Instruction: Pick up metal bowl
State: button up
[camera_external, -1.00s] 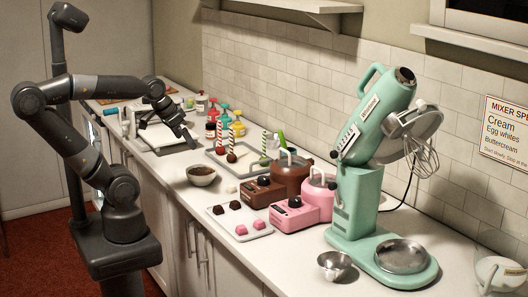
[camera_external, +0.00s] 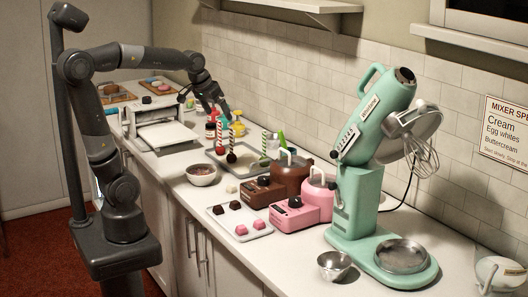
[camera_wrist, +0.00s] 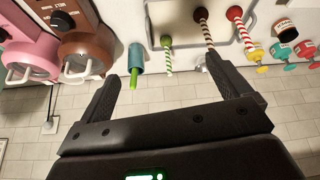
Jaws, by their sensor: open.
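A small shiny metal bowl (camera_external: 334,265) stands upright on the counter at the front right in the external view, left of the mint mixer's base. It looks empty. The mixer's base also carries a wide shallow metal dish (camera_external: 402,256). My gripper (camera_external: 204,103) is far from the bowl, up over the back of the counter near the tiled wall. In the wrist view my gripper (camera_wrist: 162,72) is open, with nothing between its fingers. The bowl does not show in that view.
A tray of sweets (camera_external: 222,222) and a bowl with dark contents (camera_external: 201,180) lie nearer the front edge.

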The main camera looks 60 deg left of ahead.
jog(key=w+a+n, duration=0.1)
jog(key=w+a, duration=0.3)
jog(key=w, duration=0.6)
jog(key=n+g+y, duration=0.1)
jog(key=n+y, duration=0.1)
jog(key=n, duration=0.2)
send_near(273, 137)
jog(key=f, duration=0.1)
jog(key=d+f, duration=0.1)
jog(key=f, duration=0.1)
jog(key=shift+w+f, duration=0.1)
jog(key=shift+w, duration=0.05)
jog(key=x, duration=0.5)
jog(key=shift+d+f, duration=0.1)
jog(key=shift+d, duration=0.25)
jog(key=c, duration=1)
